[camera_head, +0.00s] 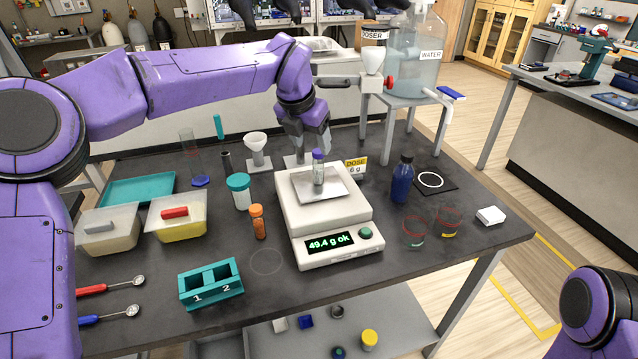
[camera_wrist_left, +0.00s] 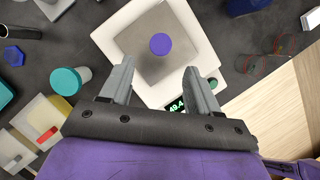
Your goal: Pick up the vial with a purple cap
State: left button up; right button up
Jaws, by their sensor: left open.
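The vial with a purple cap (camera_head: 318,168) stands upright on the metal pan of the white scale (camera_head: 290,215). The scale's display reads 49.4 g ok. In the left wrist view, the purple cap (camera_wrist_left: 161,44) shows from above, beyond the fingertips and roughly in line with the gap between them. My left gripper (camera_head: 311,143) is close to the vial, at the back of the scale. It is open and empty, and its two fingers (camera_wrist_left: 158,70) are well apart in the left wrist view. My right gripper is not in view.
An orange-capped vial (camera_head: 258,222) and a teal-capped jar (camera_head: 239,191) stand left of the scale. A blue bottle (camera_head: 402,181) and clear beakers (camera_head: 448,222) are to its right. A white funnel stand (camera_head: 257,150) is behind. A teal rack (camera_head: 211,284) sits in front.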

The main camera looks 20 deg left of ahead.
aim_at(318, 169)
pick_arm(q)
notch_tip(318, 169, down, 2)
jog(key=shift+w+f, duration=0.15)
jog(key=p+x, duration=0.3)
jog(key=x, duration=0.5)
jog(key=shift+w+f, duration=0.2)
jog(key=shift+w, duration=0.05)
jog(key=shift+f, duration=0.15)
jog(key=c, duration=1)
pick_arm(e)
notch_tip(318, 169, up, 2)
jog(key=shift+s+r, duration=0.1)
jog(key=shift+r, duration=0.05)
